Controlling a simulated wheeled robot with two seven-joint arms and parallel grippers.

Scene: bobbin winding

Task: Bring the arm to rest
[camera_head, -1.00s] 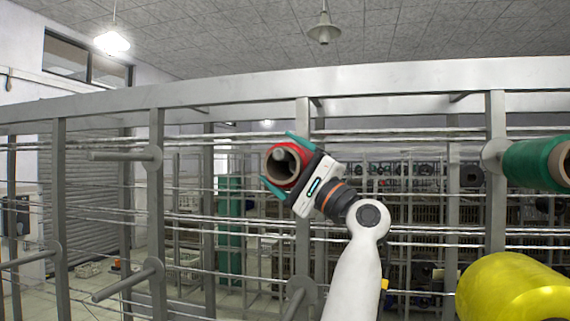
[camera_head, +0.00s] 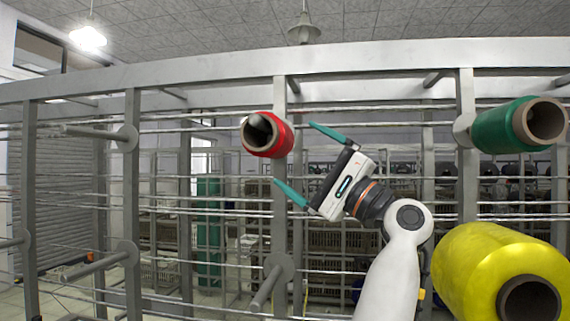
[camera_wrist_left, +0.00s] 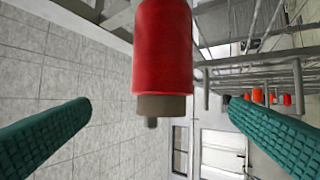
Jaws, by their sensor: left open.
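My left gripper (camera_head: 301,163) is open and empty in the head view, its two green fingers apart, to the right of a red bobbin (camera_head: 268,135). The red bobbin sits on a peg of the grey rack, with the peg's end showing in its core. In the left wrist view the red bobbin (camera_wrist_left: 163,50) stands beyond and between the spread green fingers (camera_wrist_left: 150,133), touching neither. My right gripper is not in view.
A green bobbin (camera_head: 510,127) hangs on the rack (camera_head: 285,200) at the upper right. A large yellow bobbin (camera_head: 490,270) is at the lower right, close to my arm. Bare pegs (camera_head: 95,267) stick out at the left and below.

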